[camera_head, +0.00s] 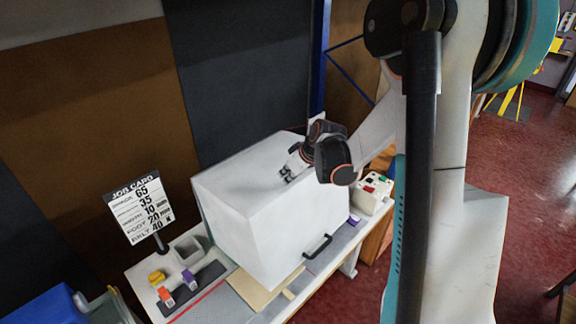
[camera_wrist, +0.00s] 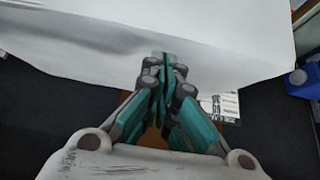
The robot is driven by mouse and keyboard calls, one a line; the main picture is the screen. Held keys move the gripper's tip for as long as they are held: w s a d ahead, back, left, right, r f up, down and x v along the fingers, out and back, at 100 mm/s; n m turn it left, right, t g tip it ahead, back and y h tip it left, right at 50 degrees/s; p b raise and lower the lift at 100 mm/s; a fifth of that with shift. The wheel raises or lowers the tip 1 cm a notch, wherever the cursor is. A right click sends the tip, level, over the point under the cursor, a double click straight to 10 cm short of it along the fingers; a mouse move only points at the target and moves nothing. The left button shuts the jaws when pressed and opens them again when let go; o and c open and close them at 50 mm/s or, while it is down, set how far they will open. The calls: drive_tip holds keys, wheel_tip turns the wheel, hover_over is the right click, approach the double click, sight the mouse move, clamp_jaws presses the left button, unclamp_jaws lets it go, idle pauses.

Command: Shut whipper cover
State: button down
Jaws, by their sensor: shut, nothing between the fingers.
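The whipper cover (camera_head: 255,210) is a large white box-shaped hood on the workbench in the head view. Its black handle (camera_head: 317,246) is low on the front face. The front face hangs down close to the bench; I cannot tell if its lower edge touches. My gripper (camera_head: 287,175) is shut and empty over the cover's top face, and I cannot tell whether it touches. In the wrist view my gripper's fingers (camera_wrist: 163,62) are together against the white cover surface (camera_wrist: 200,35). The inside of the cover is hidden.
A control box with coloured buttons (camera_head: 372,194) is at the right. A pale board (camera_head: 258,290) lies at the cover's front. A blue bin (camera_head: 48,305) is lower left.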

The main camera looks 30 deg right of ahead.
sight(291, 200)
drive_tip(key=shift+s+f, duration=0.1)
drive_tip(key=shift+f, duration=0.5)
drive_tip(key=shift+t+y, duration=0.3)
drive_tip(key=shift+t, duration=0.4)
drive_tip(key=f+b, duration=0.2)
drive_tip(key=b, duration=0.1)
drive_tip(key=s+f+b, duration=0.1)
drive_tip(key=f+b, duration=0.5)
drive_tip(key=shift+s+d, duration=0.25)
drive_tip(key=shift+d, duration=0.05)
drive_tip(key=shift+s+f, duration=0.15)
drive_tip(key=shift+s, duration=0.15)
